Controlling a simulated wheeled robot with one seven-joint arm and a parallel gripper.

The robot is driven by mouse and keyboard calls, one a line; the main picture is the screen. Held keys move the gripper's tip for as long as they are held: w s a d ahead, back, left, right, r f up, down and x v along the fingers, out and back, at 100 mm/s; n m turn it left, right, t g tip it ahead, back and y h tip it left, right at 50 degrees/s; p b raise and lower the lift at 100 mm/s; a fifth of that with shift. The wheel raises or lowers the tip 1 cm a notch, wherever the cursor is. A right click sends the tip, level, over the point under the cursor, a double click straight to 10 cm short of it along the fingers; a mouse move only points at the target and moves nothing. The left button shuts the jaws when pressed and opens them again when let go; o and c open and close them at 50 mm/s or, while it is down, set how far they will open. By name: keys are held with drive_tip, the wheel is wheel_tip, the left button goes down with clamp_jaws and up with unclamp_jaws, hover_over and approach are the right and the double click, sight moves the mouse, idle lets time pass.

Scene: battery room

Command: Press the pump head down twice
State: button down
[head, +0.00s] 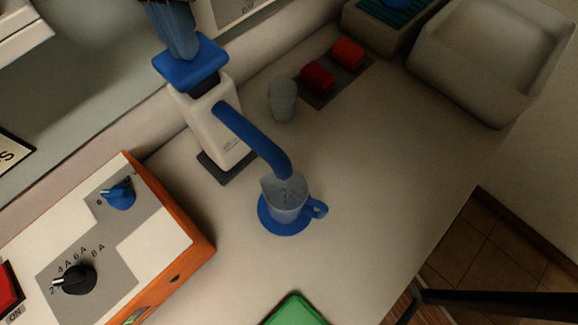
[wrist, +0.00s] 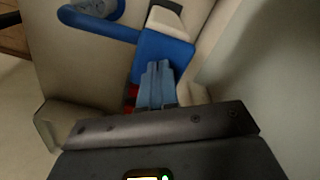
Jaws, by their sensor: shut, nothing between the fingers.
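The pump dispenser is a white bottle (head: 216,125) with a blue pump head (head: 190,63) on top and a long blue spout (head: 254,138). The spout's end hangs over a clear cup (head: 284,200) that stands on a blue saucer (head: 272,225). My gripper (head: 183,52) is shut and empty, with its blue fingertips at the top of the pump head; the head view cannot settle whether they touch. In the wrist view my gripper (wrist: 157,75) points at the blue pump head (wrist: 165,50), and the spout (wrist: 95,28) runs to the left.
An orange and white charger box (head: 125,235) with knobs stands at the left. A clear tumbler (head: 282,100) and two red pieces (head: 318,76) on a grey mat are behind the spout. A white basin (head: 490,60) is at the far right. The counter right of the cup is clear.

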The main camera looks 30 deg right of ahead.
sight(195, 63)
drive_tip(key=shift+s+d+f+b, duration=0.1)
drive_tip(key=shift+f+b, duration=0.3)
drive_tip(key=shift+f, duration=0.7)
drive_tip(key=shift+s+d+f+b, duration=0.1)
drive_tip(key=shift+f+b, duration=0.3)
drive_tip(key=shift+f, duration=0.65)
wheel_tip(195, 63, up, 3)
drive_tip(key=p, duration=0.3)
drive_tip(key=shift+w+a+f, duration=0.15)
drive_tip(key=shift+f, duration=0.05)
drive_tip(key=shift+a+r, duration=0.3)
drive_tip(key=shift+r, duration=0.35)
drive_tip(key=shift+d+r, duration=0.1)
drive_tip(key=shift+r, duration=0.65)
drive_tip(key=shift+d+r+p, duration=0.1)
drive_tip(key=shift+r+p, duration=0.2)
drive_tip(key=shift+w+r, duration=0.1)
